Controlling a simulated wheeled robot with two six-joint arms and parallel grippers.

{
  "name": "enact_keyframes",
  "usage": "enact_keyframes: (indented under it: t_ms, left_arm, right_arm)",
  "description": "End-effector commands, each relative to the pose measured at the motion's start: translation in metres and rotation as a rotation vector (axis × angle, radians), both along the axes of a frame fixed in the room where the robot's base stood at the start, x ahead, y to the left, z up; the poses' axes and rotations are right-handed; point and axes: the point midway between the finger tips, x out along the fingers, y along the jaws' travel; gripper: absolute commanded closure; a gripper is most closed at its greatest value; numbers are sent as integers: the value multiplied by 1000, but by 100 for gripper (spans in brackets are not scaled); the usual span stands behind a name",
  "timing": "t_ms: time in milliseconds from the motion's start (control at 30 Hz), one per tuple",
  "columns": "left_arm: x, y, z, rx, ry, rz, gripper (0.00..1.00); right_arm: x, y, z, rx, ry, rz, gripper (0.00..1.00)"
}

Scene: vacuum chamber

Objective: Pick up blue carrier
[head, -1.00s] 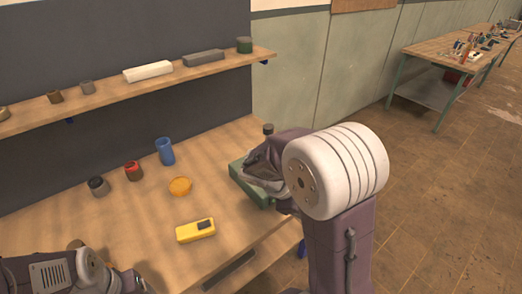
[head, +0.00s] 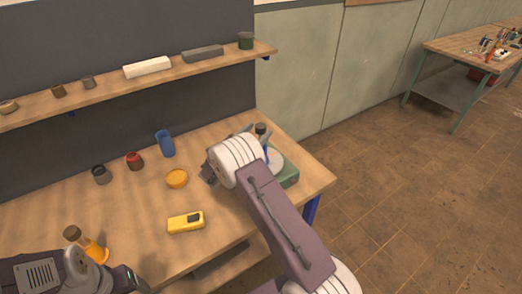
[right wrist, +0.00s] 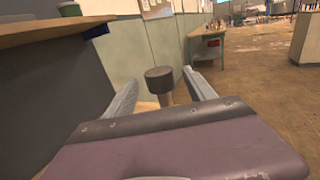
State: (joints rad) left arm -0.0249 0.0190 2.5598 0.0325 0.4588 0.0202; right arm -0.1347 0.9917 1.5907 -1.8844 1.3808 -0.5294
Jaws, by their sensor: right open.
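A blue open-topped cylinder (head: 165,143), the clearest blue item and possibly the carrier, stands upright at the back of the workbench. A smaller blue part (head: 266,152) shows by the green block (head: 286,172), mostly hidden by my right arm. My right gripper (head: 255,132) is over the green block, partly hidden behind its own wrist. In the right wrist view its fingers are apart, with a dark-capped post (right wrist: 160,80) between and beyond them. I cannot tell whether they touch it.
A yellow device (head: 186,222), an orange disc (head: 177,179), a red jar (head: 134,161), a grey jar (head: 101,174) and an orange flask (head: 92,249) stand on the workbench (head: 140,210). A shelf (head: 110,93) with several items runs above the back. Open floor lies right.

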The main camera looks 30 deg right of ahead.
Motion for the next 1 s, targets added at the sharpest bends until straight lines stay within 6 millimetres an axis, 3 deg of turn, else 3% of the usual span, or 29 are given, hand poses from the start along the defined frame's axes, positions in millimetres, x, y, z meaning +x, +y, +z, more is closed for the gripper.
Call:
enact_keyframes:
  t_ms: [300,567,800,1000]
  left_arm:
    - [0,0,17,0,0,0,24]
    - [0,0,16,0,0,0,24]
    - [0,0,16,0,0,0,24]
    - [0,0,16,0,0,0,24]
  right_arm:
    - [20,-42,4,1,0,-3,37]
    - [23,-46,3,0,0,-1,37]
    - [23,-46,3,1,0,-1,100]
    - [23,-46,5,-1,-3,-1,100]
